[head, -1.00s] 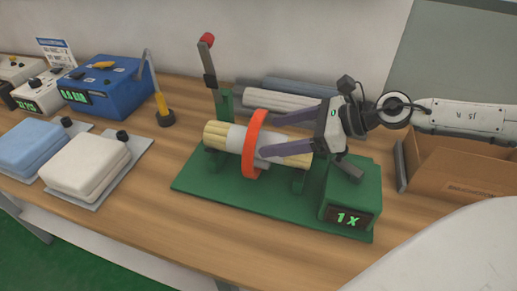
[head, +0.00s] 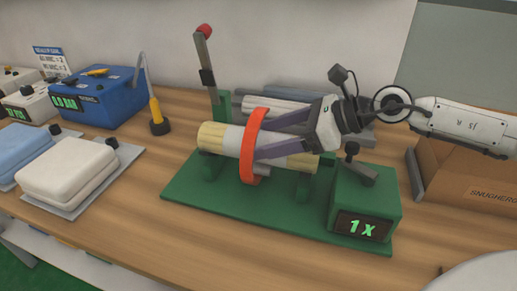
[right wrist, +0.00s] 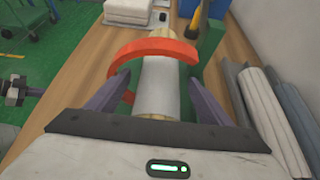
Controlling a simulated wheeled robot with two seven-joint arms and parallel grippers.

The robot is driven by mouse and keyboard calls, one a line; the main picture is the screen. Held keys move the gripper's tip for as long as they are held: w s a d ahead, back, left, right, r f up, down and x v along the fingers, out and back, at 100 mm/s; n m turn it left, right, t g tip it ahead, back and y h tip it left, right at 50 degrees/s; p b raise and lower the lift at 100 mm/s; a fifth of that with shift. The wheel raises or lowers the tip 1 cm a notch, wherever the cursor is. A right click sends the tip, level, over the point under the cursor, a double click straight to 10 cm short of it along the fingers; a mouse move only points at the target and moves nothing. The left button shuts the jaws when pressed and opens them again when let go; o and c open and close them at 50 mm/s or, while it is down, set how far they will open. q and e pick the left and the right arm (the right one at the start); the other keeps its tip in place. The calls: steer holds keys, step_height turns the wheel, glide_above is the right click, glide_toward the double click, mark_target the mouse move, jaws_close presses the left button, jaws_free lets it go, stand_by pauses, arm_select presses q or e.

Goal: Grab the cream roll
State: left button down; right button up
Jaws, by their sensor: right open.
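A cream roll (head: 214,137) with a white middle lies across the green stand (head: 183,193), inside an upright orange ring (head: 250,160). In the right wrist view the roll (right wrist: 161,88) runs away from me between my fingers, with the ring (right wrist: 150,48) arching over it. My right gripper (head: 262,140) is open, its purple fingers along both sides of the roll near the ring. The right wrist view shows the fingers (right wrist: 158,82) spread wide. Whether they touch the roll cannot be told.
A pale roll (head: 272,107) and grey rolls (head: 300,93) lie behind the stand. A red-knobbed lever (head: 205,60) rises at its back left. A green box reading "1 X" (head: 363,200) stands at its right. A cardboard box (head: 465,180) and folded white pad (head: 68,170) flank it.

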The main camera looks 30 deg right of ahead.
steer(key=c, duration=1.2)
steer(key=shift+r, duration=0.1)
steer(key=shift+c, duration=0.9)
steer(key=shift+r, duration=0.1)
